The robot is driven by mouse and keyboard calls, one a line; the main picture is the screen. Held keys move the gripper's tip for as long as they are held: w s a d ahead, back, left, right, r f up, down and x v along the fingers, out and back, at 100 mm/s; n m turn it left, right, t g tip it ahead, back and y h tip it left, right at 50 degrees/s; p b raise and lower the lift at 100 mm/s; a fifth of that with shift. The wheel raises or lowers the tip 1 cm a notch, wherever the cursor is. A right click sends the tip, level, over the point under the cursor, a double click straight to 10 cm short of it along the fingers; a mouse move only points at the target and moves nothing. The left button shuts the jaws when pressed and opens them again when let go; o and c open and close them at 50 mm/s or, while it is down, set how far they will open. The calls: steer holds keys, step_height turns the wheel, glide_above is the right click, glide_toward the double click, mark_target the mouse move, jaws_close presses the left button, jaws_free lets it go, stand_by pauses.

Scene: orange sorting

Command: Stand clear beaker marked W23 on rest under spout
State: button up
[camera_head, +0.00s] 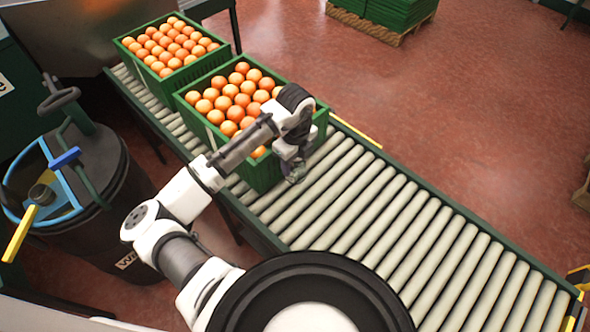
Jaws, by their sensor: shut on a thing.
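My gripper (293,168) is at the end of my arm, over the roller conveyor and close to the right side of the nearer orange crate. It is shut on a small, see-through greyish thing, which looks like the clear beaker (295,177). The beaker is small and partly hidden by the gripper, and the mark W23 cannot be read. A dark drum (120,215) with a blue rim, a blue handle and a yellow lever stands at the left. I cannot make out the spout or its rest.
The nearer green crate (258,177) and a farther green crate (165,77), both full of oranges, sit on the roller conveyor (400,235). The conveyor is clear toward the lower right. Stacked green crates (400,12) stand on a pallet at the back. Red floor lies open beyond.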

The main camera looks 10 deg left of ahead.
mark_target(295, 174)
steer(key=shift+f+p, duration=0.45)
steer(key=shift+f, duration=2.6)
steer(key=shift+f, duration=0.1)
steer(key=shift+f, duration=0.15)
steer(key=o, duration=1)
